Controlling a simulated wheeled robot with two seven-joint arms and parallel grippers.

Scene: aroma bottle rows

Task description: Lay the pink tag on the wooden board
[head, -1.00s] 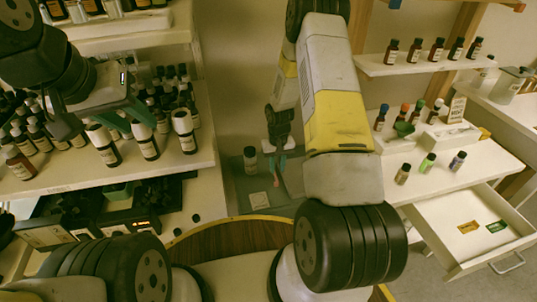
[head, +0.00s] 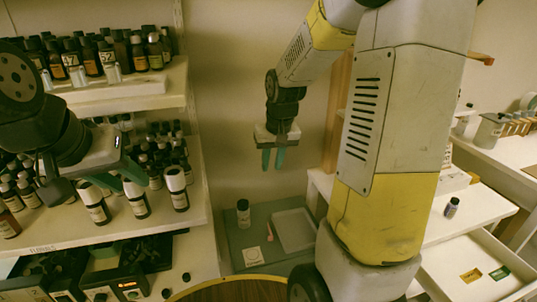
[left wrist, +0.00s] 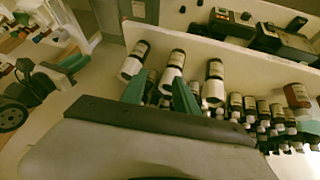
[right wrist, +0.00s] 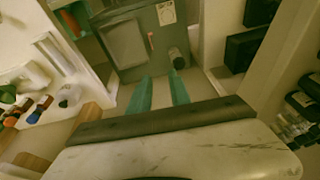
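A slim pink tag (head: 269,232) lies on a grey surface (head: 240,240) at centre low in the head view. It also shows in the right wrist view (right wrist: 151,41). My right gripper (head: 273,160) hangs above and behind it in the picture, fingers apart and empty. My left gripper (head: 128,170) is at the left shelf by white-capped bottles (head: 136,198); its fingers are parted in the left wrist view (left wrist: 160,92), with nothing clearly between them. A brown wood-grained surface with a yellow rim (head: 240,291) shows at the bottom edge; I cannot tell if it is the wooden board.
Beside the tag are a small bottle (head: 243,214), a white card (head: 252,257) and a shallow grey tray (head: 293,230). Shelves crowded with bottles stand left. At right, an open drawer (head: 440,262) holds a yellow and a green tag. My right arm hides much of the right side.

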